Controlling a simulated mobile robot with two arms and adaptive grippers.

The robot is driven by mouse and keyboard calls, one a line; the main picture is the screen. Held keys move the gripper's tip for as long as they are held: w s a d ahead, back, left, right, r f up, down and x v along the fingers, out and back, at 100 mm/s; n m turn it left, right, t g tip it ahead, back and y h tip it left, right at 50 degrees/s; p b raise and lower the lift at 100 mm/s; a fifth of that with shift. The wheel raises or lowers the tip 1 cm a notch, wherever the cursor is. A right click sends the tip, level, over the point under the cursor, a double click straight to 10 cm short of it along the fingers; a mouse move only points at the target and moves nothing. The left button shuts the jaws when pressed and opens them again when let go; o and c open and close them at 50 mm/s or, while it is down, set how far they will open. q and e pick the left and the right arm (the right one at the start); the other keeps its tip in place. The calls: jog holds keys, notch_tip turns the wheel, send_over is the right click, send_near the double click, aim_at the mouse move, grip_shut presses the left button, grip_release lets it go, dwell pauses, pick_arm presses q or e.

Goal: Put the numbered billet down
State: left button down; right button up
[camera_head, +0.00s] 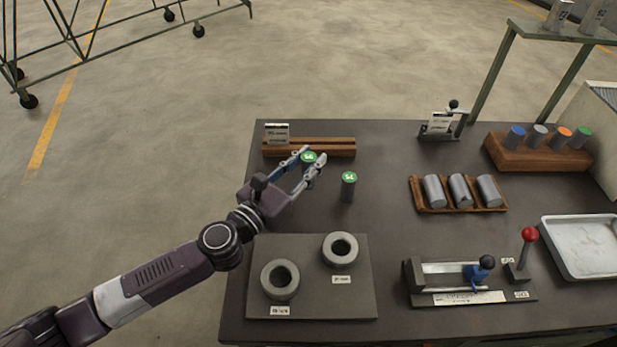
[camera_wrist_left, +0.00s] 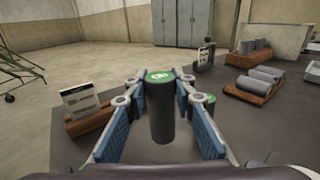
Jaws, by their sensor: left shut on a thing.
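My left gripper (camera_head: 312,166) is shut on a dark grey billet with a green, numbered top (camera_head: 309,158). The billet is upright between the fingers and shows large in the left wrist view (camera_wrist_left: 162,112). Its number is too small to read surely, and I cannot tell whether its base touches the table. A second green-topped billet (camera_head: 348,187) stands upright on the table to the right of the gripper; in the wrist view it is partly hidden behind the right finger. A wooden grooved rack (camera_head: 335,148) with a label card (camera_head: 277,134) lies just behind the gripper. My right gripper is not in view.
A grey plate (camera_head: 312,301) with two ring-shaped holders (camera_head: 341,249) lies in front. To the right are a tray of lying billets (camera_head: 460,208), a wooden block with coloured-topped cylinders (camera_head: 510,157), a clamp fixture (camera_head: 440,283), a red-knobbed lever (camera_head: 530,235) and a white tray (camera_head: 547,235).

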pick_arm(q)
jog(key=shift+f+b, duration=1.05)
jog(key=shift+f, duration=0.9)
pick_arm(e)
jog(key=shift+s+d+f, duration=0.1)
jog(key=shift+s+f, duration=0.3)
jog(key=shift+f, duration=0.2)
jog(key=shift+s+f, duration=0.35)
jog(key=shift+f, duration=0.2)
pick_arm(q)
jog(key=shift+f, duration=0.15)
jog(key=c, duration=1.6)
grip_release()
jog(key=shift+f, duration=0.15)
jog(key=shift+s, duration=0.1)
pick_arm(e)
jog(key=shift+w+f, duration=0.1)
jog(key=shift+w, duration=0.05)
pick_arm(q)
jog(key=shift+a, duration=0.1)
jog(key=b+v, duration=0.2)
jog(key=v, duration=0.8)
jog(key=shift+s+a, duration=0.15)
jog(key=shift+s, duration=0.15)
jog(key=shift+s+a+r+b, duration=0.2)
jog(key=shift+s+a+b, duration=0.15)
jog(key=shift+s, duration=0.15)
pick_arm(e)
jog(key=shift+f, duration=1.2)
